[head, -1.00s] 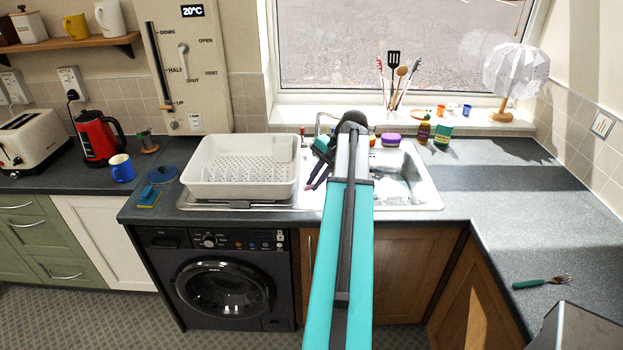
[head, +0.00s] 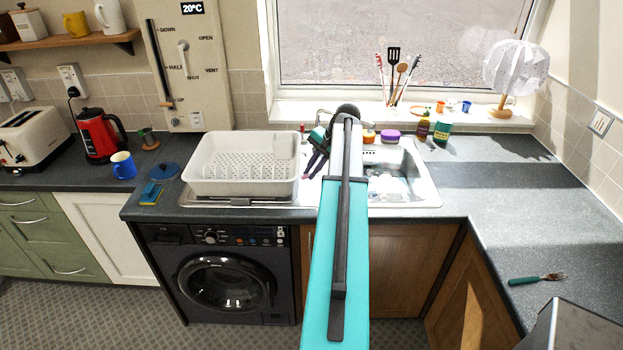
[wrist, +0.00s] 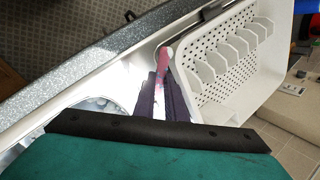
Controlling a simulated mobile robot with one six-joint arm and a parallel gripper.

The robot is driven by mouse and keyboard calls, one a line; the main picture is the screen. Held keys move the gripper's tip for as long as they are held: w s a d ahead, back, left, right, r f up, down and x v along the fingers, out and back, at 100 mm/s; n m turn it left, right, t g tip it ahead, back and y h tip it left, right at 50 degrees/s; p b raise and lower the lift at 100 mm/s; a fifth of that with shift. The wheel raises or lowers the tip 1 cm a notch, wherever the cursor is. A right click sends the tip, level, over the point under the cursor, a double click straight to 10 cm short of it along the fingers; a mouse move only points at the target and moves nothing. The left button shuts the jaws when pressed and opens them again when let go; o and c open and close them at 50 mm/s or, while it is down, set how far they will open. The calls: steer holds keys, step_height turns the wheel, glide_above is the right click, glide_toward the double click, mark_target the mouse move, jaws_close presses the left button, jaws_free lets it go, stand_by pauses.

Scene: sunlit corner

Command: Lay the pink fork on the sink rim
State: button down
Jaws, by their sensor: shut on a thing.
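The pink fork (wrist: 162,62) shows in the wrist view as a narrow pink strip between the dark fingers of my gripper (wrist: 161,84), which is shut on it. Its far end is over or near the pale strip beside the drying rack; I cannot tell if it touches. In the head view my gripper (head: 316,162) is partly behind my arm, just right of the rack, and the fork cannot be made out. The sink rim (head: 430,188) is bright metal around the basin, and shows in the wrist view as a pale band (wrist: 70,92) along the counter edge.
The white drying rack (head: 240,187) stands close to the left of my gripper. A sponge (head: 391,137) and bottles (head: 423,130) stand behind the basin. A green-handled fork (head: 538,279) lies on the right counter, which is otherwise mostly clear.

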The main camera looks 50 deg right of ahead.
steer(key=shift+f+p, duration=1)
steer(key=shift+f, duration=0.7)
steer(key=shift+f, duration=0.1)
steer(key=c, duration=1.8)
jaws_free()
steer(key=b+v, duration=0.4)
steer(key=v, duration=0.8)
